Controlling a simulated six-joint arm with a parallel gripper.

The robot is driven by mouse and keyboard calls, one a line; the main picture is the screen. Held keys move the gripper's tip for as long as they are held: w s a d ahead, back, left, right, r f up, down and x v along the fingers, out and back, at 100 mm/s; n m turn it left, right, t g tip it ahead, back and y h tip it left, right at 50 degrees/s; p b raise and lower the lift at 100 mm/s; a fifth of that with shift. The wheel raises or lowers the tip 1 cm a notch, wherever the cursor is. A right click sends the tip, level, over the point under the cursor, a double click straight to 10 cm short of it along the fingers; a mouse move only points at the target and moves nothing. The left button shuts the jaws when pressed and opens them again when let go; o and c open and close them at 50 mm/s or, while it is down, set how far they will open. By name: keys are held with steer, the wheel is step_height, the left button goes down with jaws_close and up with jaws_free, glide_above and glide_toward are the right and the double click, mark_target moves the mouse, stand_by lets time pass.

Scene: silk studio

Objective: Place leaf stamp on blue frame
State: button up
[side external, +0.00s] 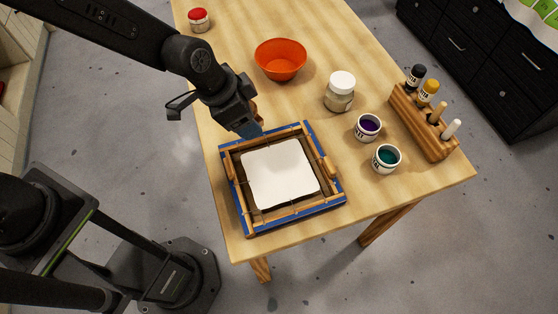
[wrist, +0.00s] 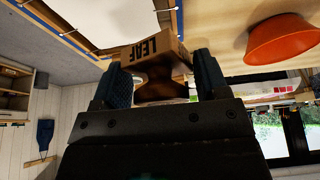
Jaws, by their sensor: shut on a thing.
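The leaf stamp (wrist: 155,60) is a wooden block marked LEAF, held between the blue finger pads of my gripper (wrist: 160,82) in the wrist view. In the side view my gripper (side external: 252,130) is over the far left edge of the blue frame, and only a small brown part of the stamp shows behind its fingers. The blue frame (side external: 236,205) lies on the table with wooden bars and a white sheet (side external: 280,173) stretched inside it. I cannot tell whether the stamp touches the frame.
An orange bowl (side external: 281,60) stands behind the frame. A white-lidded jar (side external: 340,92), a purple paint pot (side external: 368,127) and a teal paint pot (side external: 386,158) stand to its right. A wooden rack (side external: 420,122) holds bottles and tools. A red-lidded jar (side external: 199,20) is far back.

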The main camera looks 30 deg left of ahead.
glide_above(285, 170)
steer(key=s+a, duration=0.1)
step_height(285, 170, down, 5)
steer(key=shift+f, duration=2.05)
steer(key=shift+f, duration=0.15)
steer(key=o, duration=0.9)
